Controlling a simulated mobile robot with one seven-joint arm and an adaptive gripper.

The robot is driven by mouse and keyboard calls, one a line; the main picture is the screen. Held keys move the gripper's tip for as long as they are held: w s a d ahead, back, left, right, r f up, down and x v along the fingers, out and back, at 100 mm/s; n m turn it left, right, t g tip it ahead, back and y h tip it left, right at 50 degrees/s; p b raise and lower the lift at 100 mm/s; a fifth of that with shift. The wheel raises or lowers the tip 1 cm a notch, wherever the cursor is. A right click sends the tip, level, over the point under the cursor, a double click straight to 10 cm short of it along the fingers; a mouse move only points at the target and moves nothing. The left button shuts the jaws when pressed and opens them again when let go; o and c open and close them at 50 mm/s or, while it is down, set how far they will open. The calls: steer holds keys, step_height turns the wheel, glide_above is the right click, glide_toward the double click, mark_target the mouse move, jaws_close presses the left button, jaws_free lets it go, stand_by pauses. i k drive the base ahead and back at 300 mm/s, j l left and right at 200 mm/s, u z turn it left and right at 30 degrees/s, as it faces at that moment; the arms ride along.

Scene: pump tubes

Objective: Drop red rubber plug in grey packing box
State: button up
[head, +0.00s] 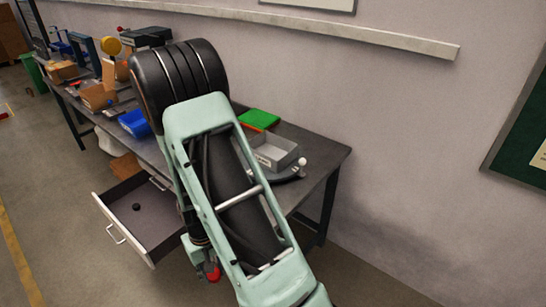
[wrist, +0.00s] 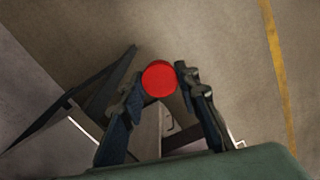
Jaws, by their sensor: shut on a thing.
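The red rubber plug (wrist: 159,79) is held between the two dark fingertips of my gripper (wrist: 158,85) in the wrist view. The plug also shows in the head view (head: 213,273), low in front of the table and right of the open drawer. My gripper is shut on it, partly hidden behind my arm. A grey open box (head: 272,150) with a label on its front stands on the right part of the table. It looks empty from here. My gripper is lower than the tabletop and apart from this box.
An open drawer (head: 150,225) with a small dark round thing (head: 136,207) inside juts from the table (head: 325,158). A green item (head: 259,118) lies behind the grey box. A blue bin (head: 135,123) and several cardboard boxes stand left. The floor in front is clear.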

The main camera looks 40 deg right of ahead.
mark_target(271, 156)
steer(key=l+u, duration=0.15)
steer(key=l, duration=0.3)
steer(key=k+l+u, duration=0.1)
steer(key=l, duration=0.3)
steer(key=k+l+u, duration=0.15)
steer(key=l, duration=0.75)
steer(key=k+l+u, duration=0.1)
steer(key=l, duration=0.35)
steer(key=k+l, duration=0.1)
steer(key=l, duration=0.35)
